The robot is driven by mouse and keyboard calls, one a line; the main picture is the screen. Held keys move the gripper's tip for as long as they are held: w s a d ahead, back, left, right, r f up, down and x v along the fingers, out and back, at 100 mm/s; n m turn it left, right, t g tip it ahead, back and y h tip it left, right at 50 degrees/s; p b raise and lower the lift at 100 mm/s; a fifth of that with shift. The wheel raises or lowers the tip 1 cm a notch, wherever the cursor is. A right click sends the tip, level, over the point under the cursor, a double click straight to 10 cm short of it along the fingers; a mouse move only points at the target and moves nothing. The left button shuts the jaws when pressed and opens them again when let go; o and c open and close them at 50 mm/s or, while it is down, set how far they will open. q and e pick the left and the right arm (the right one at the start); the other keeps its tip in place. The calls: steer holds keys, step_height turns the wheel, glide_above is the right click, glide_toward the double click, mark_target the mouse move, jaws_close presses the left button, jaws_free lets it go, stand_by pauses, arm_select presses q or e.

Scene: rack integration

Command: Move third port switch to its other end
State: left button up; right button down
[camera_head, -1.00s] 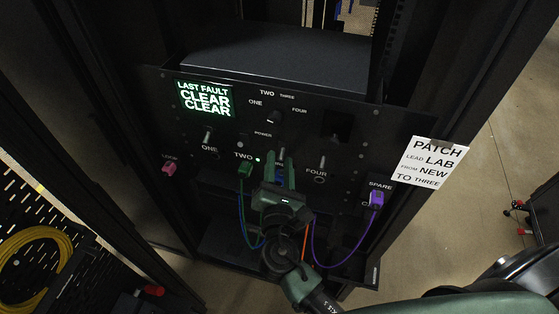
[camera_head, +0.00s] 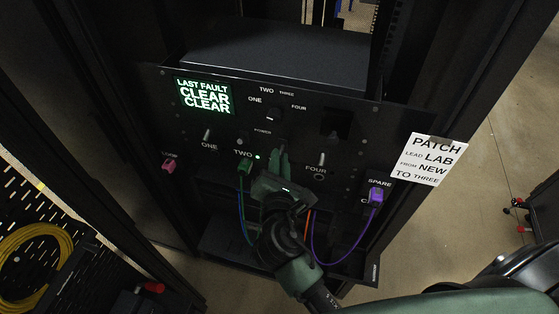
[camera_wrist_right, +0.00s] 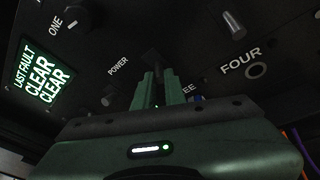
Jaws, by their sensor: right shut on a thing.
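The dark panel (camera_head: 210,165) has port switches labelled ONE, TWO, a covered third and FOUR. My right gripper (camera_head: 281,155) is at the third port's place, between TWO and FOUR, and hides most of its switch and label. In the right wrist view its green fingers (camera_wrist_right: 155,85) are close together, shut on what appears to be the third port switch (camera_wrist_right: 152,60); only a dark bit shows at the tips, so the lever's direction cannot be told. The switch of FOUR (camera_head: 321,159) and the switch of ONE (camera_head: 207,135) stand free. My left gripper is not in view.
A green plug (camera_head: 244,167) sits at port TWO, a purple plug (camera_head: 375,196) at SPARE, and a pink one (camera_head: 169,164) at left. Cables hang beside my right arm. The lit screen (camera_head: 204,97) reads LAST FAULT CLEAR CLEAR. A paper note (camera_head: 428,160) hangs at right.

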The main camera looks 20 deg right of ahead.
steer(key=shift+w+d+r+m+g+y, duration=0.1)
steer(key=shift+r+m+g+y, duration=0.15)
steer(key=shift+r+g+y, duration=0.55)
steer(key=shift+w+d+r+m+g+y, duration=0.1)
steer(key=shift+r+m+g+y, duration=0.2)
steer(key=shift+g, duration=1.05)
steer(key=shift+w+r+m+g+y, duration=0.15)
steer(key=shift+r+g+y, duration=0.35)
steer(key=shift+g, duration=0.55)
steer(key=shift+s+f, duration=0.1)
steer(key=c, duration=1.5)
jaws_free()
steer(key=v, duration=0.7)
steer(key=shift+s+r+b, duration=0.15)
steer(key=shift+r+b, duration=0.2)
steer(key=shift+b, duration=0.05)
